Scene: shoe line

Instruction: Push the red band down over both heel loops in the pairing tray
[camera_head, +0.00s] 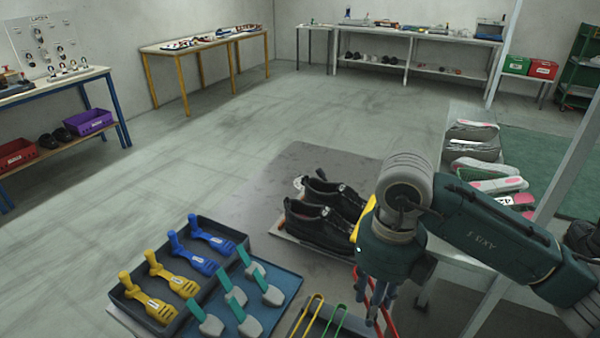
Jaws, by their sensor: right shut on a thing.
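Two black shoes (318,225) sit side by side on a light pairing tray (289,236); part of the right end is hidden behind my right arm. Small loops stand up from the shoes, but which are heel loops is too small to tell. The red band (388,317) is a thin red strip at my right gripper (375,318), which points down in front of the shoes, apart from them. The gripper is shut on the red band, with its fingertips partly hidden. My left gripper is not in view.
A dark tray (304,328) beside the gripper holds a yellow band (308,312) and a green band (335,318). Left of it, a blue tray (290,283) and a dark rack hold several shoe tools. A partly hidden yellow thing (366,212) is behind my arm.

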